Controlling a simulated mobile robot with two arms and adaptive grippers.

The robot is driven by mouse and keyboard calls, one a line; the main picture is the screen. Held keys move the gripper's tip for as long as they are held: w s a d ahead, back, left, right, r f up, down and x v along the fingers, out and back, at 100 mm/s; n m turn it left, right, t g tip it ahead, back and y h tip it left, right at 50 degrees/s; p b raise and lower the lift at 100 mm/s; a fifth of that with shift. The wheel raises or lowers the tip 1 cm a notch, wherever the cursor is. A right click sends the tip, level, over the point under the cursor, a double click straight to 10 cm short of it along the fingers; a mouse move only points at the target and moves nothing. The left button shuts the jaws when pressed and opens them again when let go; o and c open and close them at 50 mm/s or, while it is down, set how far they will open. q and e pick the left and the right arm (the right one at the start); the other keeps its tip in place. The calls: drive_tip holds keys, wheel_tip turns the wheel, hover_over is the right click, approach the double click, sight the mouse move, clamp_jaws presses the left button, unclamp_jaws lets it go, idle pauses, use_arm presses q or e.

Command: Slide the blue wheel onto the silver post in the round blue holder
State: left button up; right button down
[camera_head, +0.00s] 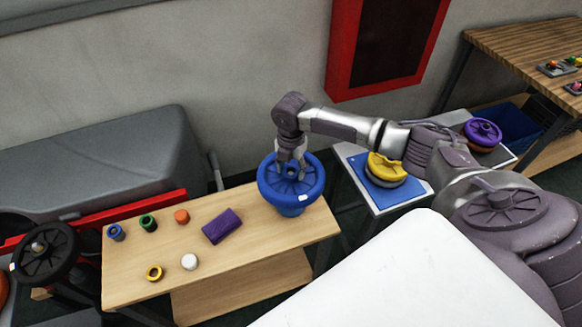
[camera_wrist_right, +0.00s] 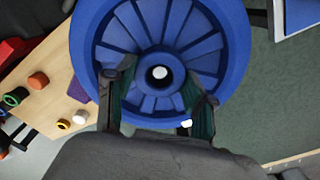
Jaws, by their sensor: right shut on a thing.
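The blue wheel (camera_head: 313,185) is at the right end of the wooden bench, level or nearly so, over the round blue holder (camera_head: 292,210). Only the lower part of the holder shows beneath it. My right gripper (camera_head: 291,172) reaches down from above and is shut on the wheel near its hub. In the right wrist view the spoked wheel (camera_wrist_right: 232,45) fills the middle, with my two fingers either side of the hub. A pale round tip, likely the silver post (camera_wrist_right: 159,72), shows in the hub hole. How far down the wheel sits is hidden. My left gripper is out of view.
The wooden bench (camera_head: 230,245) also holds a purple block (camera_head: 222,226) and several small coloured caps to the left. A yellow wheel (camera_head: 385,167) on a blue mat and a purple wheel (camera_head: 483,132) stand right. A black wheel (camera_head: 45,251) is far left.

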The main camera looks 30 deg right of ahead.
sight(291, 173)
drive_tip(key=shift+w+f+b, duration=0.1)
drive_tip(key=shift+f+b, duration=0.3)
drive_tip(key=shift+f, duration=0.2)
idle(0.5)
drive_tip(key=shift+f+p, duration=0.75)
drive_tip(key=shift+f, duration=0.15)
idle(3.1)
drive_tip(key=shift+c, duration=1.6)
unclamp_jaws()
drive_tip(key=shift+f, duration=0.15)
drive_tip(key=shift+r, duration=0.2)
drive_tip(key=shift+r+p, duration=1.45)
drive_tip(key=shift+p, duration=0.15)
